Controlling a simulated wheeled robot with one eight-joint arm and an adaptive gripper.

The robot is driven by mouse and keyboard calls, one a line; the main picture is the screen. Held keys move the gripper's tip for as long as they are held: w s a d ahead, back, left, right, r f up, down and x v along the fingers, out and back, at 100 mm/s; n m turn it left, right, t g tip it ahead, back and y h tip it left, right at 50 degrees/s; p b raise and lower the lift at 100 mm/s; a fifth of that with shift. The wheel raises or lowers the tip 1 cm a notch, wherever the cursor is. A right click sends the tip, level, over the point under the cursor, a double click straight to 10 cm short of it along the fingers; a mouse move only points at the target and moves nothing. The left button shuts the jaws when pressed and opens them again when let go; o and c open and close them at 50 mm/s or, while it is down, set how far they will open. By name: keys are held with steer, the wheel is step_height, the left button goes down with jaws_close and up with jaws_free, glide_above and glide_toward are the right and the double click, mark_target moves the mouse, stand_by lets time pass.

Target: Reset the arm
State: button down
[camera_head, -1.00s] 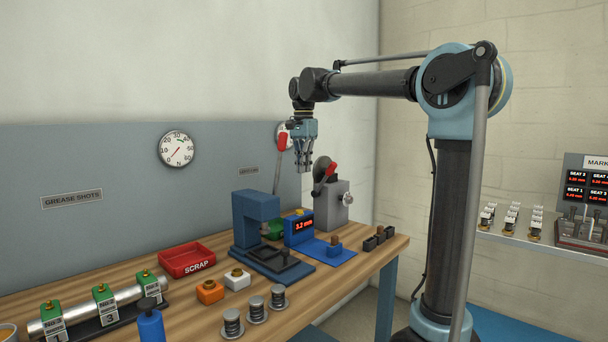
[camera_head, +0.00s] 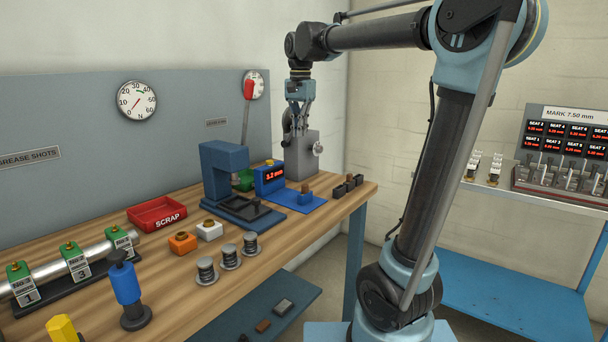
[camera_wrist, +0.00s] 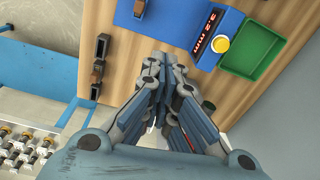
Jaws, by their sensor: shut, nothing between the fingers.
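My arm stands at the right of the head view and reaches left over the back end of the workbench. My gripper (camera_head: 300,108) hangs pointing down, above the bench and in front of the grey lever machine (camera_head: 302,155), partly covering it. In the wrist view my gripper (camera_wrist: 163,84) shows with its fingers together and nothing between them. Below it there is bare wooden bench top (camera_wrist: 135,70).
The blue press (camera_head: 225,170), blue gauge with red digits (camera_head: 269,178), red SCRAP tray (camera_head: 157,214), green-capped tube (camera_head: 95,252) and several spools (camera_head: 230,257) stand on the bench. A shelf with a seat display (camera_head: 566,137) is at right. The space between is clear.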

steer(key=s+d+f+n+t, duration=0.1)
steer(key=s+d+f+n, duration=0.2)
steer(key=s+d+f, duration=1.05)
steer(key=s+d+f+n, duration=0.1)
steer(key=s+d+f, duration=0.3)
steer(key=f, duration=0.4)
steer(key=s+d+f+n, duration=0.2)
steer(key=s+d+f, duration=0.2)
steer(key=f, duration=0.5)
steer(key=s, duration=0.2)
steer(key=shift+s+f+t, duration=0.3)
steer(key=shift+t, duration=0.1)
steer(key=shift+d, duration=0.1)
steer(key=shift+w+f, duration=0.2)
steer(key=shift+w, duration=0.25)
